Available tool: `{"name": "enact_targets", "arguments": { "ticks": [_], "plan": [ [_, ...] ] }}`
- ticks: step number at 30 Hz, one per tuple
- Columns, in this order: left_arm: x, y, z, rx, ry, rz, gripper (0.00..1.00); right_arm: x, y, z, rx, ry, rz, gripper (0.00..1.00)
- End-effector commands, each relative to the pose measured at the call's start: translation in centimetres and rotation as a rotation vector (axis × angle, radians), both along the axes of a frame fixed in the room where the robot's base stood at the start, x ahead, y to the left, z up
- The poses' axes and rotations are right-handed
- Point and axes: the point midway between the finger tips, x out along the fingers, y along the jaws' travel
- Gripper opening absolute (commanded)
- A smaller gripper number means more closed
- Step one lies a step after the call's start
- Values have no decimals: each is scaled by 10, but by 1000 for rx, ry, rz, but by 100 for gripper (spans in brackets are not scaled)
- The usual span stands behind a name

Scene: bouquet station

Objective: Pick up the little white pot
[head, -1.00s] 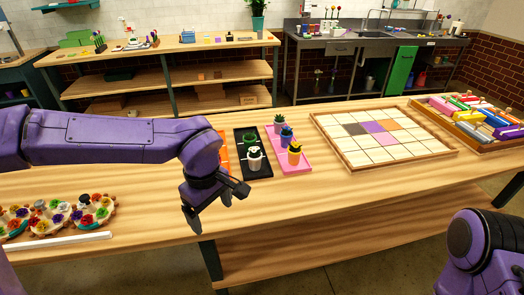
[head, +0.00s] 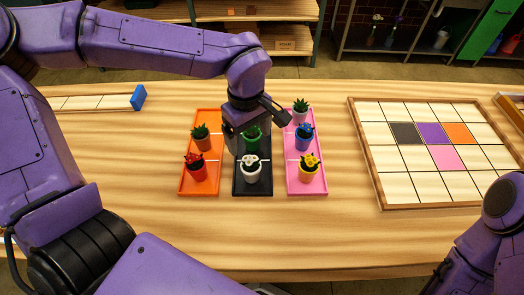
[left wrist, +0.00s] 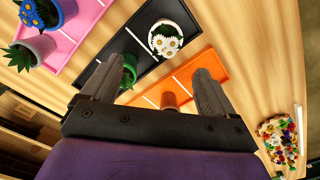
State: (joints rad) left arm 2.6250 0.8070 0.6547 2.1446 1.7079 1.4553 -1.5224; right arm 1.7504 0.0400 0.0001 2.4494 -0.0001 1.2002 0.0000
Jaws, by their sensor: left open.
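The little white pot (head: 251,175) holds a plant with white flowers and stands upright near the front of the black tray (head: 240,188). It also shows in the left wrist view (left wrist: 155,50), beyond my fingers. My left gripper (head: 260,138) is open and empty above the back part of the black tray, behind the white pot and apart from it. In the left wrist view the open fingers (left wrist: 160,72) have the green pot (left wrist: 131,66) beside one finger, and it is partly hidden. A paler pot (head: 300,117) stands at the back of the pink tray.
The orange tray (head: 186,188) with red and orange pots is on the left. The pink tray (head: 318,188) with yellow and blue pots is on the right. A tiled wooden board (head: 400,160) lies further right. The table front is clear.

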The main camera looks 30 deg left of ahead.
Motion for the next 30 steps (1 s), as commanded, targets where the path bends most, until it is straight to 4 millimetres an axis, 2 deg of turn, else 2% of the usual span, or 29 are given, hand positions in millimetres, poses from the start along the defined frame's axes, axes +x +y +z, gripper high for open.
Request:
{"name": "enact_targets", "arguments": {
  "ticks": [6, 11, 18, 26, 29, 30],
  "plan": [
    [-1, 0, -39, 2, 6, -2, 88, -1, 0, 1, 0, 2, 0, 43],
    [0, -1, -58, 2, 7, -1, 88, -1, 0, 4, 0, 2, 0, 43],
    [-1, -4, -99, 2, 6, 1, 88, 0, 0, 8, 0, 1, 0, 43],
    [-1, -3, -104, 0, 4, 3, 88, 0, 0, 8, 0, 1, 0, 43],
    [-1, -3, -104, 0, 4, 3, 59, 0, 0, 8, 0, 1, 0, 43],
    [-1, -3, -104, 0, 4, 3, 46, 0, 0, 8, 0, 1, 0, 43]
  ]
}}
